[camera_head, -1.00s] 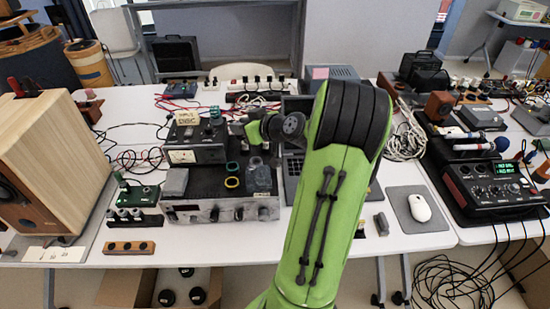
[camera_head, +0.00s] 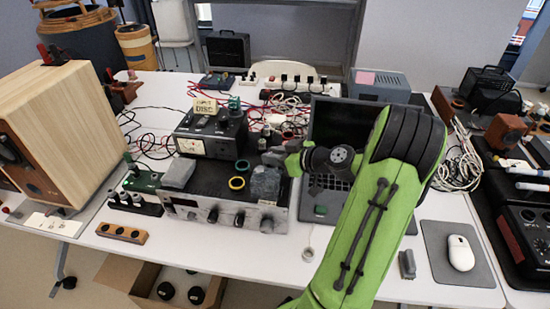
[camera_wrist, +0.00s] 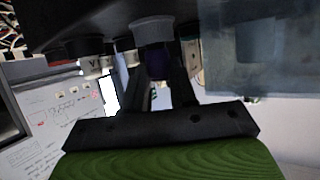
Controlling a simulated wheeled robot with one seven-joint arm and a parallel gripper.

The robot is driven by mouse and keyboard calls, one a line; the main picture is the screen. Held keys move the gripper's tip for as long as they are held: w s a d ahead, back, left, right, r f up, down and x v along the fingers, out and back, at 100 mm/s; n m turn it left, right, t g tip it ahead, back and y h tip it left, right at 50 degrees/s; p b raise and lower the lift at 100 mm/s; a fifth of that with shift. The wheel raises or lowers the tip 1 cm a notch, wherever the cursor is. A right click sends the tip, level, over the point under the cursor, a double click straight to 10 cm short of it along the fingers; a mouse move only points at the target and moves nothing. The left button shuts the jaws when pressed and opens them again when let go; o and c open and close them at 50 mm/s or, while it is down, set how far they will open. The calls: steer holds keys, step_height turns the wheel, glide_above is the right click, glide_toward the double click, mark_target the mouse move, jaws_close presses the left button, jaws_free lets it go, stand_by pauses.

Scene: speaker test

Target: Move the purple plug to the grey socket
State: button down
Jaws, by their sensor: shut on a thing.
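My gripper (camera_wrist: 162,88) shows from behind in the wrist view, with its two dark fingers closed around a purple plug (camera_wrist: 156,63). A pale grey round part (camera_wrist: 152,27) is directly above the plug; I cannot tell whether they touch. In the head view my gripper (camera_head: 276,156) is small and dark, over the right part of the black amplifier, near the laptop. The plug is not distinct there. I cannot make out for certain which part is the grey socket.
The black amplifier (camera_head: 184,209) carries a meter box (camera_head: 211,133) and coloured rings (camera_head: 237,183). A laptop (camera_head: 340,122) stands right of it. A socket strip (camera_head: 135,203) and wooden strip (camera_head: 122,232) lie left. A mouse (camera_head: 460,252) lies right.

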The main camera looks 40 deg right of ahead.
steer(key=shift+f+b, duration=0.25)
steer(key=shift+b, duration=0.25)
steer(key=c, duration=1.2)
jaws_free()
steer(key=shift+r, duration=0.15)
steer(key=shift+r+p, duration=0.35)
steer(key=shift+p, duration=0.3)
steer(key=p+v, duration=0.1)
steer(key=v, duration=1.1)
steer(key=shift+a, duration=0.1)
